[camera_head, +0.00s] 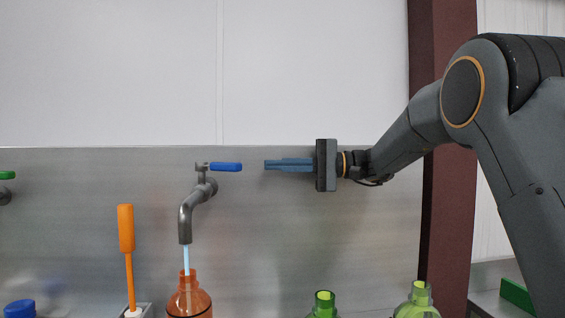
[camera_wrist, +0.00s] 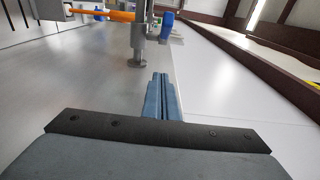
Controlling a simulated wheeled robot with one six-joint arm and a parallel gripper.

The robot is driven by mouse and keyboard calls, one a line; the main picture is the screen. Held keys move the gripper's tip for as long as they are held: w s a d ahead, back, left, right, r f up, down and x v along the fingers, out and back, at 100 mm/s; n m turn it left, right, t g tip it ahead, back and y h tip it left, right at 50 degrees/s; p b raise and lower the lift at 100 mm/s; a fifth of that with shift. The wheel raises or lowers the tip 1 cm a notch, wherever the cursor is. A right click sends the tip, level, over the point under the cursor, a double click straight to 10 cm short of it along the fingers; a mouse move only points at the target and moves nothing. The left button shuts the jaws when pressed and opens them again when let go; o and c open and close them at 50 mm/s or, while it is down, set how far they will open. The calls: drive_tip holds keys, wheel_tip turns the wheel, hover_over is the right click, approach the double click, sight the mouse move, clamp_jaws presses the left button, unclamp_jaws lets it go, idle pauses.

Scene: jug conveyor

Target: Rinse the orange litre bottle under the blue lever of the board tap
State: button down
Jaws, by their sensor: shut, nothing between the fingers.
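The orange bottle (camera_head: 189,298) stands upright under the grey tap (camera_head: 189,212) in the head view, its lower part cut off by the frame edge. A pale blue stream of water (camera_head: 186,259) runs from the spout down to the bottle's mouth. The tap's blue lever (camera_head: 226,167) points right; it also shows in the wrist view (camera_wrist: 167,24). My gripper (camera_head: 267,165) is shut and empty, to the right of the lever at about its height, with a gap between them. Its closed fingers also show in the wrist view (camera_wrist: 160,80).
An orange-handled tool (camera_head: 126,230) stands upright left of the tap. A green-levered tap (camera_head: 6,176) is at the far left, a blue cap (camera_head: 20,308) below. Green bottles (camera_head: 324,303) (camera_head: 418,300) stand at the lower right. A dark red post (camera_head: 445,215) rises behind my arm.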

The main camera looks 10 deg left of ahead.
drive_tip(key=a, duration=0.1)
drive_tip(key=a+p, duration=0.1)
drive_tip(key=a, duration=0.3)
drive_tip(key=shift+s+a+r+p, duration=0.1)
drive_tip(key=shift+s+a+p, duration=0.15)
drive_tip(key=shift+s+p, duration=0.15)
drive_tip(key=shift+s+a+p, duration=0.3)
drive_tip(key=shift+s+p, duration=0.15)
drive_tip(key=shift+s, duration=0.55)
drive_tip(key=shift+s+a+p, duration=0.25)
drive_tip(key=shift+s+p, duration=0.2)
drive_tip(key=shift+s, duration=0.55)
